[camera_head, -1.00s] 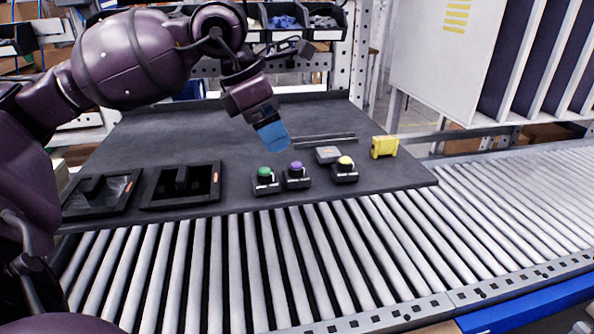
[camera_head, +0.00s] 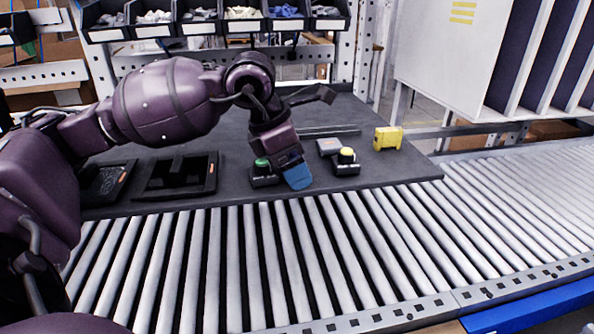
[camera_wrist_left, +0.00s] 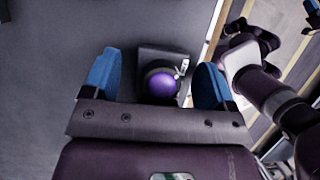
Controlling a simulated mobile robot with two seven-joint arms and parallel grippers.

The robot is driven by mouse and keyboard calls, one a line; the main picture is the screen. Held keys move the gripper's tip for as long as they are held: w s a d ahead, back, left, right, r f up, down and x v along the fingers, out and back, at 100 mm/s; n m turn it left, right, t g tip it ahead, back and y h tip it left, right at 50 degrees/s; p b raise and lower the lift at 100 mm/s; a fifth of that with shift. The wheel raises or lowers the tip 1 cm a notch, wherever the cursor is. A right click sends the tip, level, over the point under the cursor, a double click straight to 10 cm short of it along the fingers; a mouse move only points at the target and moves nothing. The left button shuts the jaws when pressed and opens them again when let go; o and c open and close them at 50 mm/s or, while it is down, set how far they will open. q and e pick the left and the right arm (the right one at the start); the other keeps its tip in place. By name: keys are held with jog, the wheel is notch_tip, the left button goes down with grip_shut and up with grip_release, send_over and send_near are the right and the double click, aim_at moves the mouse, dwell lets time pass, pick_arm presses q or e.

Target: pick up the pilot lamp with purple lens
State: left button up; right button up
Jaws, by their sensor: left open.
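The pilot lamp with purple lens (camera_wrist_left: 163,84) shows in the left wrist view as a purple dome on a dark square base. It stands on the dark table between the two blue fingertips of my left gripper (camera_wrist_left: 160,80), with a gap on each side. In the head view my left gripper (camera_head: 297,176) is low over the table's front part and hides the purple lamp. The gripper is open and holds nothing. I cannot tell its exact height above the lamp. My right gripper is not clearly identifiable in these views.
A green-lens lamp (camera_head: 262,168) stands just left of the gripper, a yellow-lens lamp (camera_head: 346,162) to its right. Black trays (camera_head: 177,176) lie left. A roller conveyor (camera_head: 330,250) runs along the front edge.

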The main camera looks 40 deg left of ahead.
pick_arm(q)
jog(key=c, duration=1.1)
jog(key=shift+r, duration=0.1)
